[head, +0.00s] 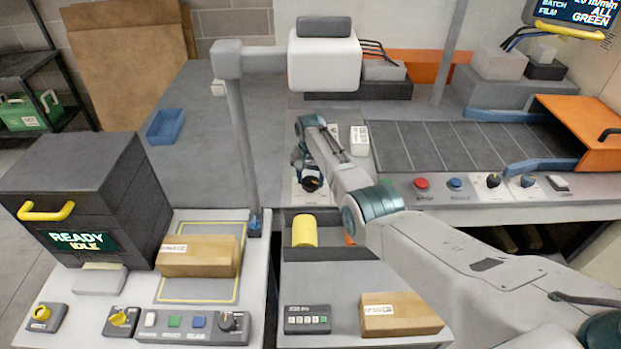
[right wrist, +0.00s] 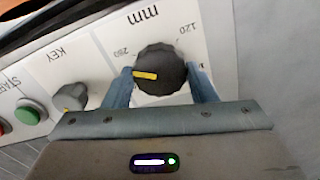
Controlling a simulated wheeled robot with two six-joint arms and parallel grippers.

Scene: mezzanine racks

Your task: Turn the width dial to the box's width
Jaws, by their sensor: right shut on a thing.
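In the right wrist view, a round black dial (right wrist: 160,68) with a yellow pointer sits on a white panel marked "mm". The pointer points left in that picture, near an upside-down number that looks like 200 or 280; 120 is printed on the other side. My right gripper (right wrist: 162,86) is shut on the dial, one blue-grey finger on each side. In the head view my right gripper (head: 310,178) reaches down at the panel beyond the front table. A cardboard box (head: 200,262) with a label lies inside a yellow outline at left. My left gripper is not in view.
A second cardboard box (head: 402,320) lies at the front. A KEY knob (right wrist: 70,97) and a green START button (right wrist: 28,112) sit beside the dial. A yellow cylinder (head: 304,231) stands in a dark tray. A grey post (head: 238,150) rises left of my arm.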

